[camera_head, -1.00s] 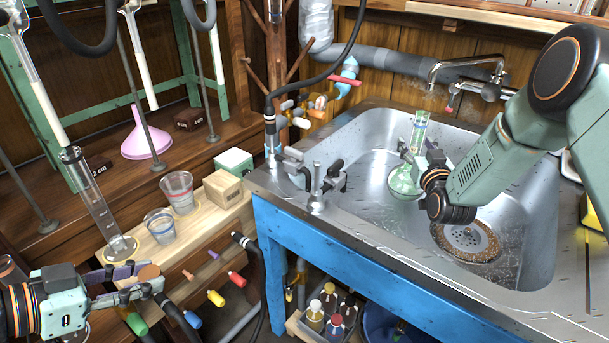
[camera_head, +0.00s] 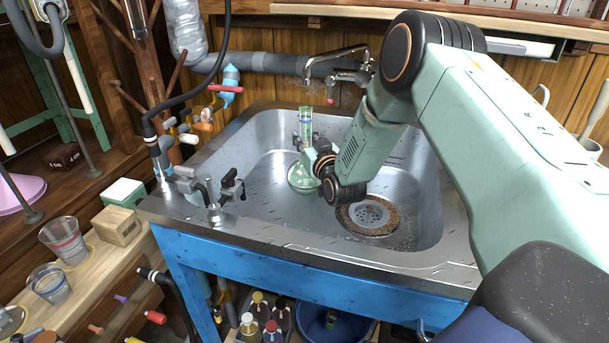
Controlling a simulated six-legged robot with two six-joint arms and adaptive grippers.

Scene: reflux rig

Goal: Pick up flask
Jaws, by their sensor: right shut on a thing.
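The flask (camera_head: 302,178) is clear, green-tinted glass with a round bottom and a tall neck with a blue ring. It is upright in the left part of the metal sink (camera_head: 262,150). My right gripper (camera_head: 307,148) is shut on the flask's neck, with the arm reaching in from the right. The wrist hides part of the flask's right side. I cannot tell whether the flask's bottom touches the basin. My left gripper is out of view.
A drain (camera_head: 370,214) with a brown, crusted rim lies right of the flask. A faucet (camera_head: 338,62) hangs over the sink's back edge. Valves (camera_head: 216,200) stand on the front-left rim. Two beakers (camera_head: 63,240) and a wooden block (camera_head: 115,225) stand on the left bench.

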